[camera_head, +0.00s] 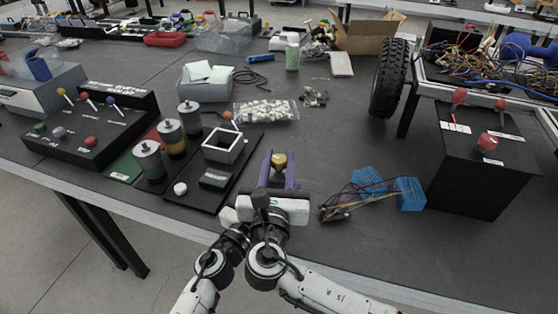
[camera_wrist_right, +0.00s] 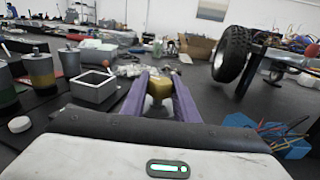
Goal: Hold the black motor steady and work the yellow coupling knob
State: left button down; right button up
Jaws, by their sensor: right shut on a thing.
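The yellow coupling knob (camera_head: 279,160) sits between the purple fingers of my right gripper (camera_head: 279,166), near the middle of the table.
A black board with an open grey box (camera_head: 224,146) and several cylinders (camera_head: 148,160) stand to the left. Blue blocks with wires (camera_head: 410,194) lie to the right, before a black box with red knobs (camera_head: 475,175). A wheel (camera_head: 390,78) stands behind.

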jog(key=o, duration=1.1)
jog(key=shift+r, duration=0.1)
jog(key=shift+c, duration=0.2)
jog(key=s+a, duration=0.1)
jog(key=s, duration=1.1)
